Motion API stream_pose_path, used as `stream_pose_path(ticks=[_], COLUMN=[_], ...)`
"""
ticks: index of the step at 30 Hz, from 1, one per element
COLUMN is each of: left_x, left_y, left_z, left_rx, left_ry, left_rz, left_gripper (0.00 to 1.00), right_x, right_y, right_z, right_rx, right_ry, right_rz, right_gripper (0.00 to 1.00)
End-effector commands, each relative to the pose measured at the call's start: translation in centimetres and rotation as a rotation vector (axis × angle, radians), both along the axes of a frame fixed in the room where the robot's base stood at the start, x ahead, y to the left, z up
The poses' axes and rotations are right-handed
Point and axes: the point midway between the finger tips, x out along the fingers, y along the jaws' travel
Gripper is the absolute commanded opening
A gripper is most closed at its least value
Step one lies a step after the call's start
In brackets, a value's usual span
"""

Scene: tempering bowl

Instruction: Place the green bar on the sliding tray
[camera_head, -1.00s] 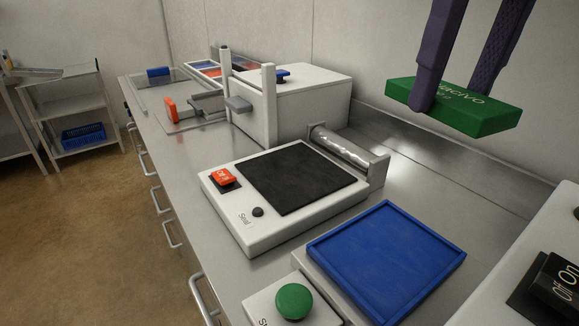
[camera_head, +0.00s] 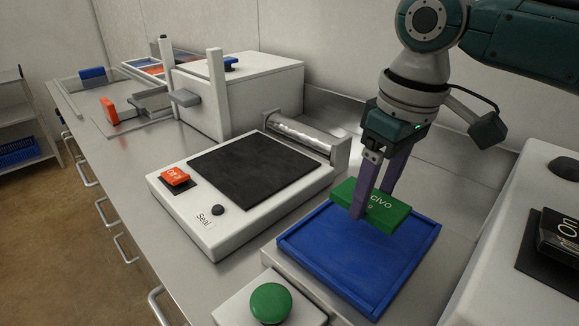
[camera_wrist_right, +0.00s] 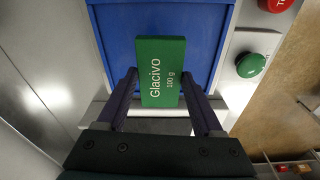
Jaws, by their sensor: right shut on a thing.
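The green bar (camera_head: 345,192), marked "Glacivo", is between the purple fingers of my right gripper (camera_head: 370,203). The gripper points down and is shut on the bar. The bar is over the back part of the blue sliding tray (camera_head: 340,255); I cannot tell whether it touches the tray floor. In the right wrist view, the bar (camera_wrist_right: 162,80) lies flat between the fingers, with the blue tray (camera_wrist_right: 115,40) behind it. The tray is otherwise empty. My left gripper is not in view.
A white sealing unit (camera_head: 185,225) with a black plate (camera_head: 250,170) and a foil roll (camera_head: 295,135) stands left of the tray. A green button (camera_head: 270,302) is in front. A white machine (camera_head: 520,215) stands to the right. A white box (camera_head: 255,90) is farther back.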

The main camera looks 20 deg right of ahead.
Motion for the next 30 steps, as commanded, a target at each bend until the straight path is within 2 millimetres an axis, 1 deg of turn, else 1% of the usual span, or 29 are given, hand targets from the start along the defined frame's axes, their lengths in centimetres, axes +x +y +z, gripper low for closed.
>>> stream_pose_path(ticks=[1,5,9,12,20,24,25,30], left_x=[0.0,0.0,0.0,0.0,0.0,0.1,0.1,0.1], left_y=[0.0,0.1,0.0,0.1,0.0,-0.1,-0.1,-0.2], left_z=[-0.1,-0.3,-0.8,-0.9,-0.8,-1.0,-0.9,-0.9], left_rx=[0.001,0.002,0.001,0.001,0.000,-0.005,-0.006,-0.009], left_ry=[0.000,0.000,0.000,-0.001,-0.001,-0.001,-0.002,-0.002], left_rz=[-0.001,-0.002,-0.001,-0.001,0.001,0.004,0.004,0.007], left_gripper=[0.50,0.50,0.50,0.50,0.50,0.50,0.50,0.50], right_x=[0.0,0.0,0.0,0.0,0.0,0.0,0.0,0.0], right_y=[0.0,0.0,0.0,0.0,0.0,0.0,0.0,0.0], right_z=[-0.6,-1.7,-4.1,-5.1,-5.2,-5.5,-5.6,-5.5], right_rx=[0.000,-0.001,0.000,0.000,-0.001,0.000,-0.001,-0.001], right_ry=[0.001,0.002,0.003,0.001,-0.001,0.000,0.000,0.000], right_rz=[0.000,0.001,-0.001,0.001,0.001,0.000,0.000,0.001], right_gripper=[0.09,0.09,0.09,0.09,0.09,0.09,0.69,0.88])
